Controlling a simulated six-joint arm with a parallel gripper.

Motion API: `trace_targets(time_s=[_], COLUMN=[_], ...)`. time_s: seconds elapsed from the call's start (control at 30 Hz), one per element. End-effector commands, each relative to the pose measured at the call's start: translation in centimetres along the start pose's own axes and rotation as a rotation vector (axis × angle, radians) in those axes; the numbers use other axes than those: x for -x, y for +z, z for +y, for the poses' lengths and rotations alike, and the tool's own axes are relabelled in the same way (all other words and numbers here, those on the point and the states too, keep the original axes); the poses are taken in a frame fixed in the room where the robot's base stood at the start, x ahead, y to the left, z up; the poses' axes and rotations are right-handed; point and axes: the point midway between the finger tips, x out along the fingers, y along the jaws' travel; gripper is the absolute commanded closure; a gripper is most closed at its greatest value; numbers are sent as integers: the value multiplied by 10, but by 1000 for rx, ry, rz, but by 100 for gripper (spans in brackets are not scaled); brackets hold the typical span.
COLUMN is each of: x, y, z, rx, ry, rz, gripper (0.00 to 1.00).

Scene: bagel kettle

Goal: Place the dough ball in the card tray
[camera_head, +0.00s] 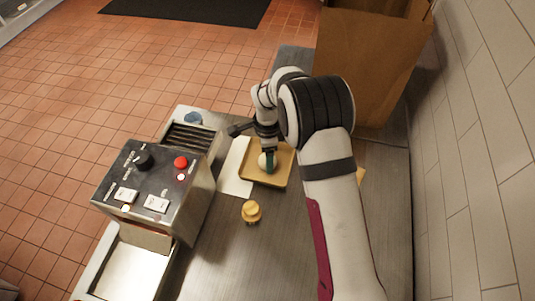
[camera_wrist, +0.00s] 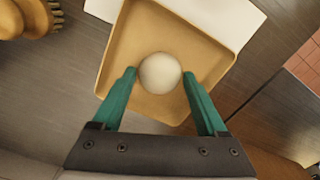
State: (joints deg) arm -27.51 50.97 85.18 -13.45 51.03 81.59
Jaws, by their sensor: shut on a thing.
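The dough ball (camera_wrist: 160,73) is a pale round ball between the two green fingers of my gripper (camera_wrist: 160,80). My gripper is shut on it. In the head view the dough ball (camera_head: 264,161) shows beside the fingers of my gripper (camera_head: 267,163), partly hidden by them. The card tray (camera_head: 253,180) is a shallow tan square tray directly below them. In the wrist view the card tray (camera_wrist: 118,62) fills the area behind the ball. I cannot tell whether the ball touches the tray floor.
A metal machine (camera_head: 150,185) with a red button stands left of the tray. A white sheet (camera_head: 234,172) lies partly under the tray's left side. A yellow knobbed object (camera_head: 251,212) stands in front of the tray. A brown paper bag (camera_head: 365,60) stands behind at the right.

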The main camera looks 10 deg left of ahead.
Motion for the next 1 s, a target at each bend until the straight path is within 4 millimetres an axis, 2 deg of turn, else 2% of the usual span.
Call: trace_targets(time_s=[0.03, 0.17, 0.43, 0.53, 0.8, 0.9, 1.0], x=[-1, -1, 4, 24, 98, 114, 122], y=[0, 0, 0, 0, 0, 0, 0], z=[0, 0, 0, -1, -1, 0, 0], rx=[0, 0, 0, 1, 1, 0, 1], ry=[0, 0, -1, -5, -5, -2, -1], rz=[0, 0, 0, 1, 0, 0, 0], gripper=[23, 0, 0, 0, 0, 0, 0])
